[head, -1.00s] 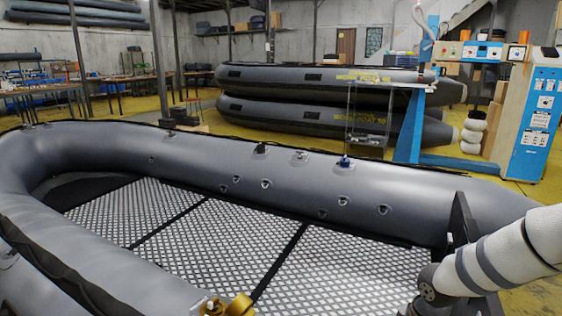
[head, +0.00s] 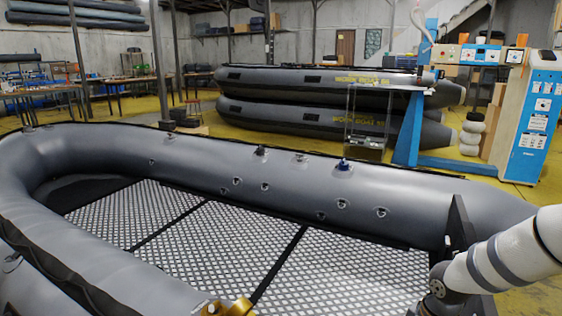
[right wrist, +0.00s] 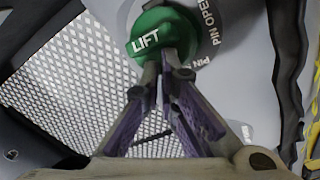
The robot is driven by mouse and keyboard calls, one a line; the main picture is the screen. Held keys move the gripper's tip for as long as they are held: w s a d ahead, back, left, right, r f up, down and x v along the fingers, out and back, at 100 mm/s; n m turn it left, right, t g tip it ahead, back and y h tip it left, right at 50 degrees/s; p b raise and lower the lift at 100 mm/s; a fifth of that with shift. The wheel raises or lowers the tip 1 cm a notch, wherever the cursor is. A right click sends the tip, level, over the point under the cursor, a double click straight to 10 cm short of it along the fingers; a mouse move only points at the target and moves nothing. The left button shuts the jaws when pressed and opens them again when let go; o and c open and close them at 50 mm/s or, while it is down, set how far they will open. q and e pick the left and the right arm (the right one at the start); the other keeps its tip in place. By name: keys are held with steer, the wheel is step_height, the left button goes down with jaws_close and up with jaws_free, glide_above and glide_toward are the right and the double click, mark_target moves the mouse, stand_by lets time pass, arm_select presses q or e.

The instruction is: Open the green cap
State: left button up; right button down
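The green cap (right wrist: 162,32), marked LIFT, shows at the top of the right wrist view. It sits on a grey surface with a round, lettered marking around it. My right gripper (right wrist: 165,62) reaches up from below, its two tips close together at the lower edge of the cap. It looks shut on the cap; the exact contact is partly hidden by the fingers. In the head view my right arm comes in at the lower right, with its gripper out of sight. I cannot make out the green cap there. My left gripper is not in view.
The grey inflatable boat (head: 300,172) fills the foreground, with a chequered floor (head: 190,240). A blue valve (head: 343,164) is on its far tube. Behind stand stacked boats (head: 320,95) and a blue-white machine (head: 535,115). A brass-coloured part (head: 235,307) shows at the bottom edge.

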steer(key=shift+a+r+g, duration=0.2)
steer(key=shift+r+g, duration=0.05)
steer(key=shift+g, duration=0.05)
steer(key=shift+w+a+r, duration=0.7)
steer(key=shift+a+r, duration=0.2)
steer(key=shift+w+a+r, duration=0.65)
steer(key=shift+a+r, duration=0.2)
